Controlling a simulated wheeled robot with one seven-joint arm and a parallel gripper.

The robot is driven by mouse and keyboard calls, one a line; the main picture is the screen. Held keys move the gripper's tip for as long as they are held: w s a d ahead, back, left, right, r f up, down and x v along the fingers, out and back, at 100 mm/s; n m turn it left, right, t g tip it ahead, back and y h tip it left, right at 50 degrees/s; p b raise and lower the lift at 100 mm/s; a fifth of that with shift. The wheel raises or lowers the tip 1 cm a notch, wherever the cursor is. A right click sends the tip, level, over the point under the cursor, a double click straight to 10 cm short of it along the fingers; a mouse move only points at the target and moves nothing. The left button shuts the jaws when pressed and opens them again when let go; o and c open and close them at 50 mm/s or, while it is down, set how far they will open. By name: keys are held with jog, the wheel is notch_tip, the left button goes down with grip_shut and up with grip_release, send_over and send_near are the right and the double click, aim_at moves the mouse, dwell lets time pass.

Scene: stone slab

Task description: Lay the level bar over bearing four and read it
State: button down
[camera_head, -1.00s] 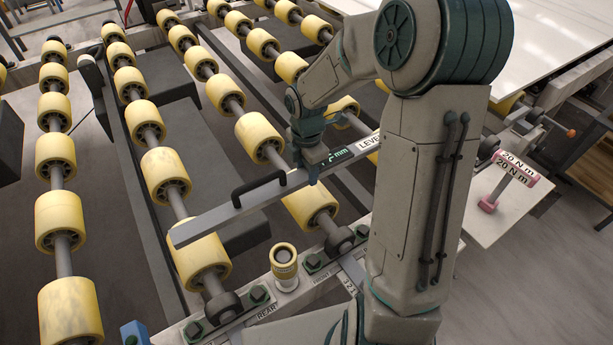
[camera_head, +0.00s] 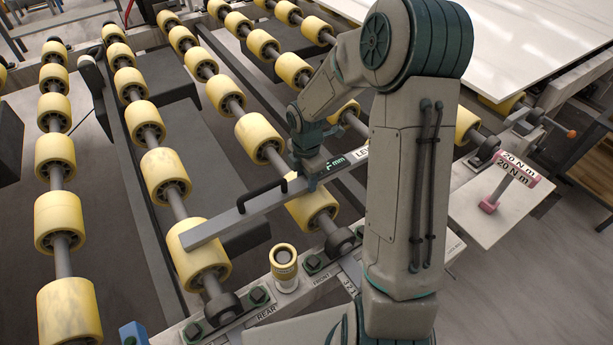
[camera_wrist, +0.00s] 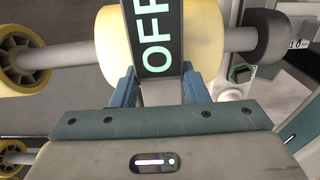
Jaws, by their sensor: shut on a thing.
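The level bar (camera_head: 222,222) is a long light-grey bar with a black handle and a dark display strip with green characters. My gripper (camera_head: 309,180) is shut on the bar near its middle. The bar lies slantwise above the yellow rollers; I cannot tell whether it touches them. In the wrist view, the display (camera_wrist: 158,38) reads "OFF" between my blue fingers, over a yellow roller. My arm hides the bar's right end. Dark round bearings (camera_head: 341,241) sit at roller shaft ends on the frame rail. A partly hidden number strip (camera_head: 349,286) shows there; I cannot tell which bearing is four.
A yellow-ringed cylinder (camera_head: 284,267) stands on the rail among green bolts, near the "REAR" and "FRONT" labels. A white slab (camera_head: 530,45) covers the back right.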

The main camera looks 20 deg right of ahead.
jog(key=c, duration=0.8)
grip_release()
notch_tip(320, 180, up, 11)
jog(key=p, duration=0.1)
jog(key=shift+s+r+m+t, duration=0.45)
jog(key=shift+s+r+m, duration=0.95)
jog(key=shift+s+m, duration=2.15)
jog(key=shift+s+r+m+t, duration=0.5)
jog(key=shift+s+r+m, duration=0.95)
jog(key=shift+s+m, duration=2.1)
jog(key=shift+s+r+m+t, duration=0.45)
jog(key=shift+s+r+m, duration=0.95)
jog(key=shift+s+m, duration=2.15)
jog(key=shift+w+r+m, duration=0.1)
jog(key=shift+w+m, duration=0.15)
jog(key=shift+w, duration=0.15)
